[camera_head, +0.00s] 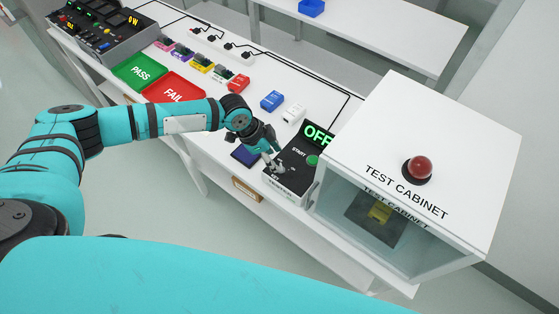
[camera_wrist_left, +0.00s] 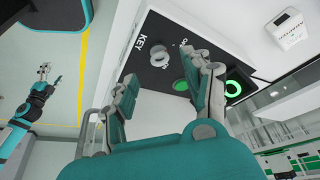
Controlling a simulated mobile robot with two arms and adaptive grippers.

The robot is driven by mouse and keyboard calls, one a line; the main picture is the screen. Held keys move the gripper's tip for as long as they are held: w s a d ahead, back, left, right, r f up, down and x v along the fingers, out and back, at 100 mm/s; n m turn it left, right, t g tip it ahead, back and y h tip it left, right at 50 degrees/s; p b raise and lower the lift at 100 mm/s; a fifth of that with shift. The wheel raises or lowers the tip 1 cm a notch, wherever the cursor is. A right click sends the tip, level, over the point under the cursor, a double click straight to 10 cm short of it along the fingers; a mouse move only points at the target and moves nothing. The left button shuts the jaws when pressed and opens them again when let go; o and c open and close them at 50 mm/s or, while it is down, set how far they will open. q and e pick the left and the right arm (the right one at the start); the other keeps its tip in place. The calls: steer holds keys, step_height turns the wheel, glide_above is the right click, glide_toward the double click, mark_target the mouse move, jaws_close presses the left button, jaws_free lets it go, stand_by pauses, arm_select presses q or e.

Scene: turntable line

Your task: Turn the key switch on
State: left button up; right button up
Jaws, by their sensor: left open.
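The black tester (camera_head: 299,172) stands on the white bench with a lit green OFF display (camera_head: 317,136) and a green START button (camera_head: 312,160). In the left wrist view, the round grey key switch (camera_wrist_left: 158,55) shows beside the KEY label (camera_wrist_left: 140,48) on the tester's black face. My left gripper (camera_head: 272,168) is over the tester's left end and hides the key switch in the head view. In the wrist view the left gripper (camera_wrist_left: 165,88) is open and empty, its fingers apart below the key switch. My right gripper (camera_wrist_left: 48,75) is small at the left.
The white test cabinet (camera_head: 455,140) with a red dome (camera_head: 418,169) stands right of the tester. A dark blue pad (camera_head: 244,154) lies left of it. Blue (camera_head: 272,100) and white (camera_head: 293,113) blocks lie behind. Green PASS (camera_head: 139,72) and red FAIL (camera_head: 173,88) trays are farther left.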

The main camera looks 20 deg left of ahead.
arm_select(q)
steer(key=x, duration=0.5)
steer(key=shift+p, duration=0.35)
jaws_close()
